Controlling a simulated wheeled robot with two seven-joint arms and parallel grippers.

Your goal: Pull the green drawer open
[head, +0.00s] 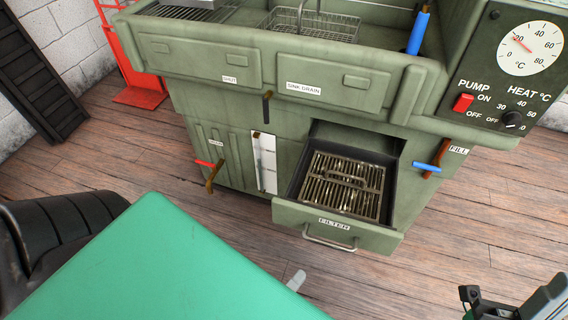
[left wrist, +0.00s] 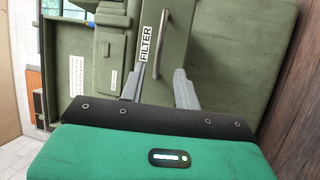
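The green drawer (head: 312,216), labelled FILTER, stands pulled out of the green cabinet, with a slatted metal grate (head: 345,186) inside it. Its metal bar handle (head: 330,241) is on the front face. My left gripper shows best in the left wrist view (left wrist: 156,76), with its two grey fingers spread apart. The handle (left wrist: 160,43) appears in line with the gap, beyond the fingertips, and is not clasped. In the head view, only a grey fingertip shows past my green arm, below the drawer front. My right gripper (head: 474,300) is partly in view at the lower right, cut off by the frame.
The cabinet has a sink with a wire basket (head: 325,24), a gauge and pump panel (head: 512,62), and protruding levers, one with a blue grip (head: 426,167). A red stand (head: 140,97) is at the back left. The wooden floor (head: 480,225) is clear right of the drawer.

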